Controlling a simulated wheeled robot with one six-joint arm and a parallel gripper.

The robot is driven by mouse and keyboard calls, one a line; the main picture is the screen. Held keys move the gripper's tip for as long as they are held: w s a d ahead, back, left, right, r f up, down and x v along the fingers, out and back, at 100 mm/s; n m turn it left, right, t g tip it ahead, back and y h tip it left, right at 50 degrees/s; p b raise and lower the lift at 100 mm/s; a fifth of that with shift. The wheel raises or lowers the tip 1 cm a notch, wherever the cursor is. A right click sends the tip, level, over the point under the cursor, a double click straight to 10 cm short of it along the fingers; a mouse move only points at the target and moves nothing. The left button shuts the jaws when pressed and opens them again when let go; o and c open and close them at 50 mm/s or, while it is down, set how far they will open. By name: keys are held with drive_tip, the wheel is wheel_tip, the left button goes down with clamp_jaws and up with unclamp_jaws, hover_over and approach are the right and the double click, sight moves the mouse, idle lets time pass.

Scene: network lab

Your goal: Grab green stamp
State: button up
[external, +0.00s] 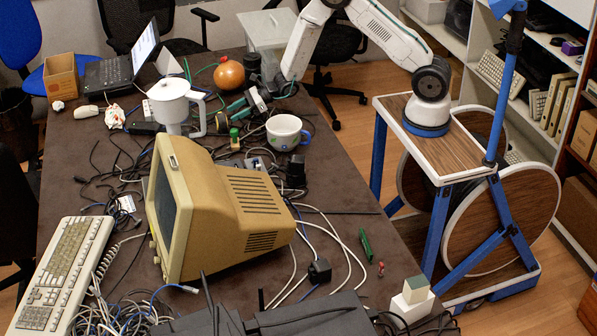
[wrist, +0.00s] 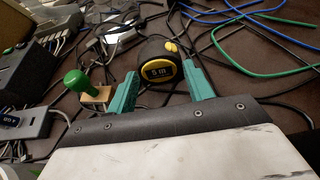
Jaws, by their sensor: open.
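The green stamp has a rounded green handle (wrist: 77,80) on a small wooden block (wrist: 97,98). In the wrist view it stands left of my gripper (wrist: 160,70), just outside the left finger. In the external view the green stamp (external: 234,134) is on the table, in front of my gripper (external: 235,110). My gripper has two teal fingers, spread apart with nothing held between them. A black and yellow tape measure (wrist: 158,66) shows in the gap between the fingers, ahead of them.
Cables clutter the table (external: 345,190) around the stamp. A white mug (external: 286,132) stands to its right, a white grinder-like container (external: 170,103) to its left, and a beige monitor (external: 210,210) in front. A grey power strip (wrist: 22,123) lies at the wrist view's left.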

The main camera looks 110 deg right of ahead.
sight(234, 129)
drive_tip(key=a+n+y, duration=0.1)
drive_tip(key=a+r+n+y, duration=0.1)
drive_tip(key=y, duration=0.1)
drive_tip(key=a+r+n+y, duration=0.1)
drive_tip(key=a+n, duration=0.1)
drive_tip(key=shift+s+r, duration=0.1)
drive_tip(key=shift+s, duration=0.05)
drive_tip(key=a+n+y, duration=0.1)
drive_tip(key=s+a+g+y, duration=0.1)
drive_tip(key=a+n+y, duration=0.1)
drive_tip(key=shift+s+a+r+n+g+y, duration=0.3)
drive_tip(key=shift+a, duration=0.05)
drive_tip(key=shift+w+a, duration=0.1)
drive_tip(key=shift+a, duration=0.25)
drive_tip(key=x, duration=0.7)
drive_tip(key=shift+a+f, duration=0.15)
drive_tip(key=shift+f, duration=0.25)
drive_tip(key=c, duration=1.1)
